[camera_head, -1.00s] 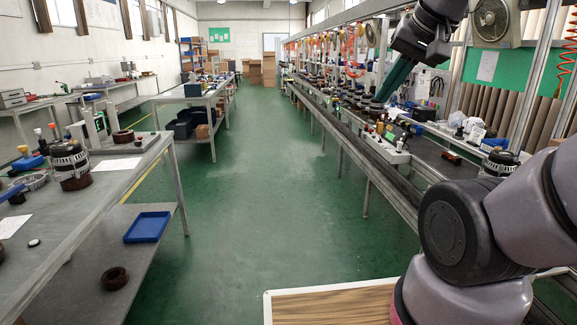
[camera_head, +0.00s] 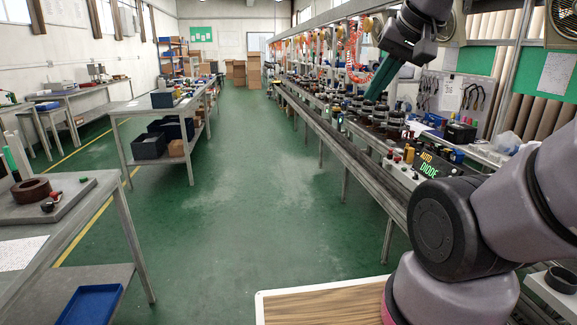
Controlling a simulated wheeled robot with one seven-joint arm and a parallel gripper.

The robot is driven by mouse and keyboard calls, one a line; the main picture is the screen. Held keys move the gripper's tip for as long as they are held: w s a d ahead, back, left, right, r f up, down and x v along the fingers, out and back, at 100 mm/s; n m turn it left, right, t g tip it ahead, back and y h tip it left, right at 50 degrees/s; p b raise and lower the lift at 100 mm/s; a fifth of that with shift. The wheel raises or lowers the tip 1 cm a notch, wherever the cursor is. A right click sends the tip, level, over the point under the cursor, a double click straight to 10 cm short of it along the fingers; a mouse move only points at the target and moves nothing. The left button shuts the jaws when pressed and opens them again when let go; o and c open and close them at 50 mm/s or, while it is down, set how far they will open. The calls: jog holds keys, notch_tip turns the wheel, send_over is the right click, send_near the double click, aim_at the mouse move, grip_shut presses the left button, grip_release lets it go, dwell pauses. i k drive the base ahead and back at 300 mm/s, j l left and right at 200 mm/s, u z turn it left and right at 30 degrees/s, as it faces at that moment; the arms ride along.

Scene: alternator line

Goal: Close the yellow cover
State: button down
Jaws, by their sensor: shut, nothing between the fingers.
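My gripper (camera_head: 373,96) shows at the upper right, with long teal fingers pointing down and to the left. The fingers are together and hold nothing. They hang in front of the workbench line (camera_head: 352,170), with several dark round parts (camera_head: 372,114) behind and below the tips. I cannot make out a yellow cover for sure. A small yellow item (camera_head: 409,155) stands on the line below and right of the gripper, too small to identify.
A grey table (camera_head: 90,210) stands at near left, with a blue tray (camera_head: 90,305) below. The green aisle floor (camera_head: 240,200) is clear.

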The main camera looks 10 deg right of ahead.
aim_at(409, 153)
jog(key=i+z, duration=0.35)
jog(key=i, duration=0.25)
jog(key=i+j+z, duration=0.35)
jog(key=i, duration=0.25)
jog(key=i+l+u, duration=0.3)
jog(key=i+l, duration=0.45)
jog(key=i+l+u, duration=0.2)
jog(key=l, duration=0.25)
jog(key=k, duration=0.1)
